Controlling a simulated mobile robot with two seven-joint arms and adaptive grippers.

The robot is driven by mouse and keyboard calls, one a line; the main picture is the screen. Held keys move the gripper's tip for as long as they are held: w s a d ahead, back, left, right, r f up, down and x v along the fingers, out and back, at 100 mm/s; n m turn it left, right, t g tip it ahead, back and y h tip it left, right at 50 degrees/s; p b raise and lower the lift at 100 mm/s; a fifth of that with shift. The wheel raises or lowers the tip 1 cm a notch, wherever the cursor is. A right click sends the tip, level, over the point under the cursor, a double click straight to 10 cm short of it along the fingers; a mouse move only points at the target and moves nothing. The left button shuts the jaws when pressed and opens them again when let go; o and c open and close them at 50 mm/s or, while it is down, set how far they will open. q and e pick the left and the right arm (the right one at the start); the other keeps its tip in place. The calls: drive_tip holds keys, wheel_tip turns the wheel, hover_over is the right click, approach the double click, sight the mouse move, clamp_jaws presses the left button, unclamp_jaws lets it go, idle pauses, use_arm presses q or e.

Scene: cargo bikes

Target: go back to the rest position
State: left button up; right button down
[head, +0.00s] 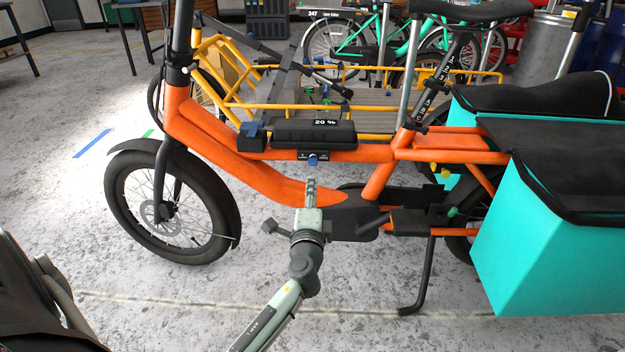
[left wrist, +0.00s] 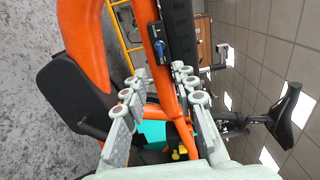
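My left gripper (head: 311,184) is in front of the orange cargo bike's (head: 240,160) frame, just below a small black panel with a blue knob (head: 313,161). In the left wrist view my left gripper (left wrist: 160,72) has its two fingers apart with nothing held between them. The blue knob (left wrist: 159,48) shows ahead of the fingertips there, apart from them. A black battery (head: 314,134) with a display reading "20 %" sits on the frame above the panel. My right gripper is in neither view.
The bike stands on its kickstand (head: 418,280), with a teal bag (head: 545,240) at its rear right. A pedal (head: 270,227) is close to the left of my gripper. A yellow-framed cargo bike (head: 250,104) stands behind. The grey floor (head: 200,305) in front is mostly clear.

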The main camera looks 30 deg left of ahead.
use_arm(q)
drive_tip(key=shift+s+d, duration=0.25)
drive_tip(key=shift+s, duration=0.25)
